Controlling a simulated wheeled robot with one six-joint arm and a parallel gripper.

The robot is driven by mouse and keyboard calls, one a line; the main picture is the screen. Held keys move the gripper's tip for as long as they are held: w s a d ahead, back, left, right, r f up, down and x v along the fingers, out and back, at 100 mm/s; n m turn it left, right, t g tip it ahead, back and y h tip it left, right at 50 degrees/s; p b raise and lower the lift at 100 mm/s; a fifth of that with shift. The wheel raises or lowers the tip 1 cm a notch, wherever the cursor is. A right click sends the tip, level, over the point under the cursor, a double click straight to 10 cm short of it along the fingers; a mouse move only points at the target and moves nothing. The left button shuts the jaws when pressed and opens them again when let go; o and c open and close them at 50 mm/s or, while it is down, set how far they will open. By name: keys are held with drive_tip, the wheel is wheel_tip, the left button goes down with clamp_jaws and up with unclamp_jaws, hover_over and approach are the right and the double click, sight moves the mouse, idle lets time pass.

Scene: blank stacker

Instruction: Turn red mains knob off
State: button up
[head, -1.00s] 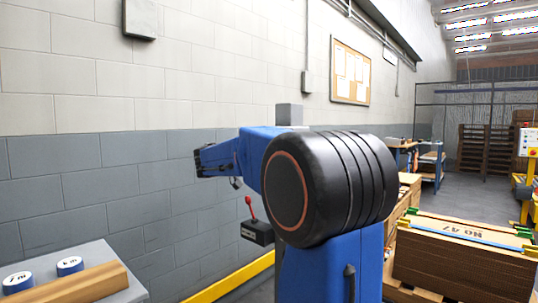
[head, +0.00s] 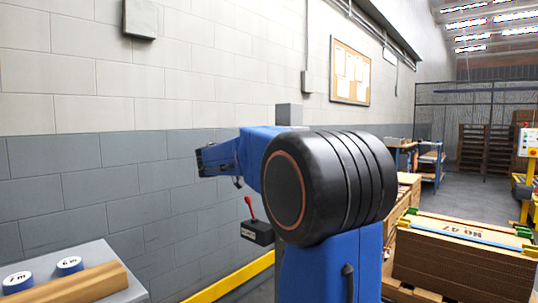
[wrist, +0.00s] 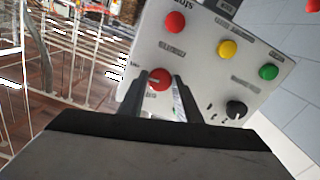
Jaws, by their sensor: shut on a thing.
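In the wrist view a pale control panel (wrist: 203,52) appears tilted, close in front of my gripper (wrist: 161,80). The red knob (wrist: 158,76) sits low on the panel, between my two fingertips, and my gripper is shut on it. The fingers partly cover the knob, and its pointer position cannot be read. The panel also bears a red round part (wrist: 175,23), a yellow one (wrist: 227,49), a green one (wrist: 268,72) and a black knob (wrist: 236,109). My gripper and the held knob do not show clearly in the head view.
In the head view a brick wall (head: 80,90) runs along the left. A grey table (head: 130,284) with a wooden bar (head: 85,283) stands front left. A dark box with a red lever (head: 257,231) is near my arm. Stacked boards (head: 460,265) lie at right.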

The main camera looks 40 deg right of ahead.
drive_tip(key=shift+r+n, duration=0.15)
drive_tip(key=shift+n, duration=8.45)
drive_tip(key=o, duration=1.1)
drive_tip(key=shift+c, duration=0.2)
drive_tip(key=s+a, duration=0.1)
drive_tip(key=a, duration=1.6)
drive_tip(key=shift+s+a, duration=0.25)
